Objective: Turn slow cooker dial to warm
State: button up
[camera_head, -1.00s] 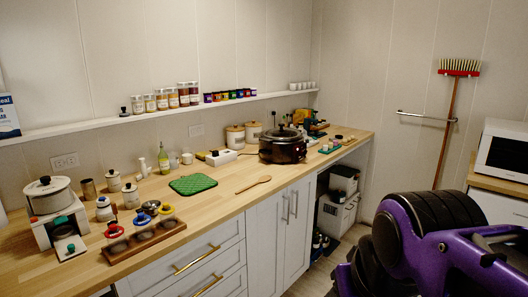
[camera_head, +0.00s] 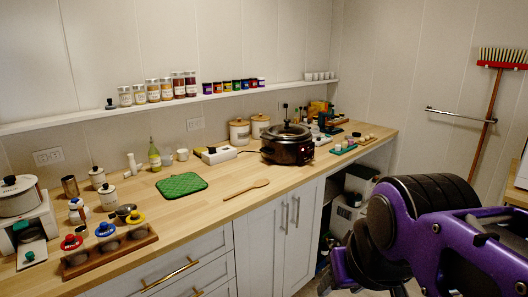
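The slow cooker (camera_head: 283,151) is dark brown and glossy, with a lid and a black knob on top. It stands upright on the wooden counter in the middle of the head view. A small reddish spot shows on its right front side. The dial and its setting are too small to make out. My purple and black arm fills the lower right, in front of the counter and well apart from the cooker. I see no gripper fingers.
The wooden counter (camera_head: 222,176) holds a green mat (camera_head: 181,186) and a wooden spoon (camera_head: 246,189) left of the cooker. A white box (camera_head: 217,155) stands beside it. A green board (camera_head: 343,149) lies right. Drawer handles (camera_head: 171,274) stick out below. A broom (camera_head: 491,110) leans on the right wall.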

aim_at(310, 153)
jog(key=i+l+u, duration=0.1)
jog(key=i+l, duration=0.15)
jog(key=i+l+u, duration=0.1)
jog(key=l, duration=0.4)
jog(key=i+l+u, duration=0.1)
jog(key=i+l, duration=0.2)
jog(key=i+l+u, duration=0.1)
jog(key=l, duration=0.4)
jog(key=i, duration=0.1)
